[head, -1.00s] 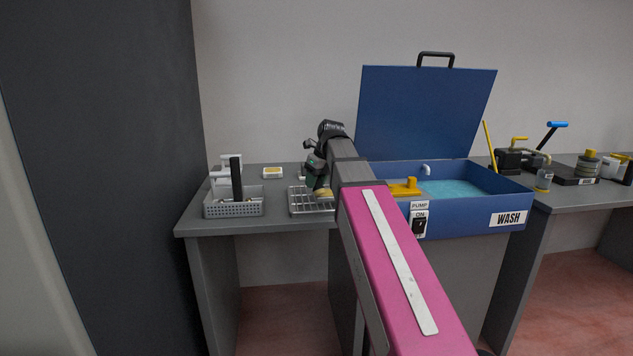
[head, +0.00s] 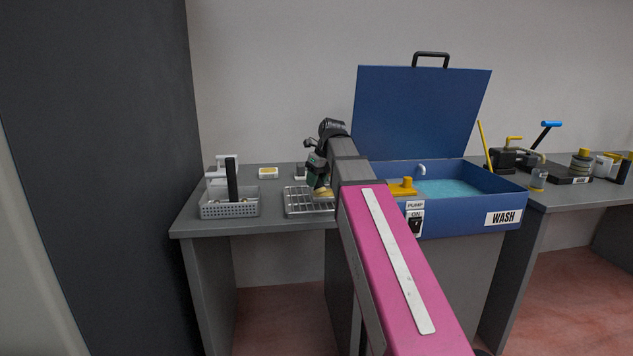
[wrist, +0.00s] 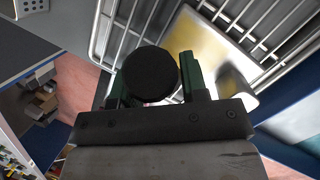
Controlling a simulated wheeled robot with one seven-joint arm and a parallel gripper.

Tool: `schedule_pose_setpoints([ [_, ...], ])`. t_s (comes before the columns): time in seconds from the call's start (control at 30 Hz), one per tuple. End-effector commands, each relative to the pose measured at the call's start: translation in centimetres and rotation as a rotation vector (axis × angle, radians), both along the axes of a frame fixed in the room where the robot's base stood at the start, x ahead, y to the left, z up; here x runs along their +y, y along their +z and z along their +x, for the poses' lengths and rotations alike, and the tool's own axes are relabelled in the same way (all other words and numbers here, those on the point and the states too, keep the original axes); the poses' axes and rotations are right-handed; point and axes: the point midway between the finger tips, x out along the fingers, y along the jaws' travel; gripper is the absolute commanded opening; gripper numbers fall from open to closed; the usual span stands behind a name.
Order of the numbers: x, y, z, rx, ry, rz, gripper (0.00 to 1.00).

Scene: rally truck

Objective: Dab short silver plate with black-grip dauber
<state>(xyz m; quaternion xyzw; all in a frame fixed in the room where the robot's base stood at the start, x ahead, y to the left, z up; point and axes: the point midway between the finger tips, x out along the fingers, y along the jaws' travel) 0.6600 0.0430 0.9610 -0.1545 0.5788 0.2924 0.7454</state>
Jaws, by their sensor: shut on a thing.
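My gripper (wrist: 150,80) is shut on a black round-ended grip (wrist: 150,75), which appears to be the black-grip dauber, seen end-on between the green fingers in the wrist view. The dauber's working end is hidden. Behind it, a pale silver plate (wrist: 185,28) with a yellowish patch lies over the wire rack; its full length is hidden. In the head view, my gripper (head: 319,178) is low over the wire rack (head: 298,206), with a yellowish surface just below it. I cannot tell whether the dauber touches the plate.
A grey perforated basket (head: 229,209) with a black upright handle stands left of the rack. A small yellow-and-white dish (head: 268,173) is behind. The open blue wash basin (head: 460,221) stands close on the right, its lid raised. Bare bench (head: 270,220) lies between basket and rack.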

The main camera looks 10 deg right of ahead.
Motion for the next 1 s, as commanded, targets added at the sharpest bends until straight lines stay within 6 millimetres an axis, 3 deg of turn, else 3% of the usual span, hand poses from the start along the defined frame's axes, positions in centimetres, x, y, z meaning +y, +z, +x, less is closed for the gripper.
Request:
schedule_pose_setpoints([
  [0.67,0.0,1.4,0.0,-0.001,0.0,0.001,0.0],
  [1.0,0.0,3.5,0.1,-0.001,0.0,0.001,0.0],
])
